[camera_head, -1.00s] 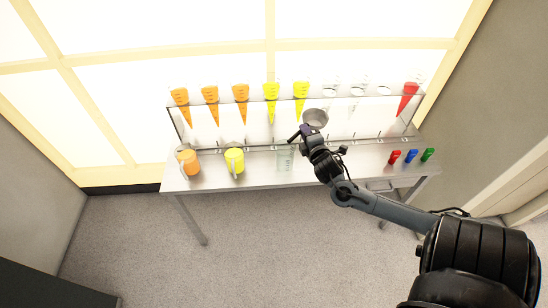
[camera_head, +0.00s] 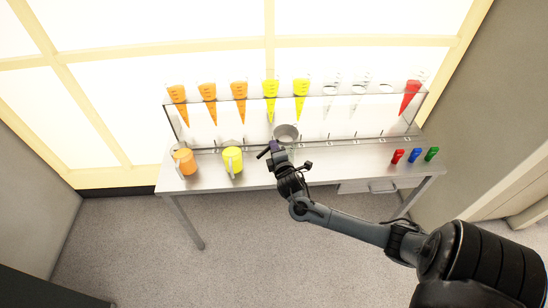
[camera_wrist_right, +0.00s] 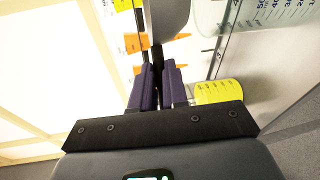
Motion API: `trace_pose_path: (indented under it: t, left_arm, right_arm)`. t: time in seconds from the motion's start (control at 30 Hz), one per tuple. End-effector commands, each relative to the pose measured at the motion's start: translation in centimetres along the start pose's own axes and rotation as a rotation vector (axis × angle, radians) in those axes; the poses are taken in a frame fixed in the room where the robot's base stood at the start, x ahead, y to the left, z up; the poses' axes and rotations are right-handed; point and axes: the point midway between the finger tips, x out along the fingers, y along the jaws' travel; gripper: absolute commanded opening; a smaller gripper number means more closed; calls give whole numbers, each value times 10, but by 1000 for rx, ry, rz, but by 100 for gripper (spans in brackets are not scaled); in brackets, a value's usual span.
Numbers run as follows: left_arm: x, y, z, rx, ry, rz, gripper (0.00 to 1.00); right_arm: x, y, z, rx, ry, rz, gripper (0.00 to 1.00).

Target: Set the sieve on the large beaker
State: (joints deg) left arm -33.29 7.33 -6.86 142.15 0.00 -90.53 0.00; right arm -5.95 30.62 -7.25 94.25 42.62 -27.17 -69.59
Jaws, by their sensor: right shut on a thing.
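The sieve is a round grey metal bowl (camera_head: 286,132) at the middle of the bench, level in the head view with the lower part of the cone rack. My right gripper (camera_head: 274,149) is shut on its handle. In the right wrist view, the dark handle runs between the purple fingers (camera_wrist_right: 159,72) up to the grey sieve (camera_wrist_right: 167,18). The large beaker, clear with printed graduations, shows in part at the top right of the right wrist view (camera_wrist_right: 262,14). In the head view it is mostly hidden behind my gripper and the sieve. I cannot tell whether they touch.
An orange jug (camera_head: 185,161) and a yellow jug (camera_head: 232,161) stand left on the bench (camera_head: 330,172). Red (camera_head: 397,157), blue (camera_head: 414,156) and green (camera_head: 431,154) small items stand right. A rack (camera_head: 350,93) of several cones runs along the back.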

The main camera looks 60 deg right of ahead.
Motion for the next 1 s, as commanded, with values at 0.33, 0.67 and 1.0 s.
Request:
trace_pose_path:
  t: [0.33, 0.67, 1.0]
  left_arm:
    - [9, 2, 2, -6, 1, 5, 43]
    - [11, 4, 2, -12, 2, 10, 43]
    - [11, 2, 3, -7, 1, 5, 43]
  right_arm:
    - [5, -28, -5, -1, 1, -1, 0]
    - [7, -40, -6, 0, 1, -1, 0]
    - [7, -40, -6, 0, 1, -1, 39]
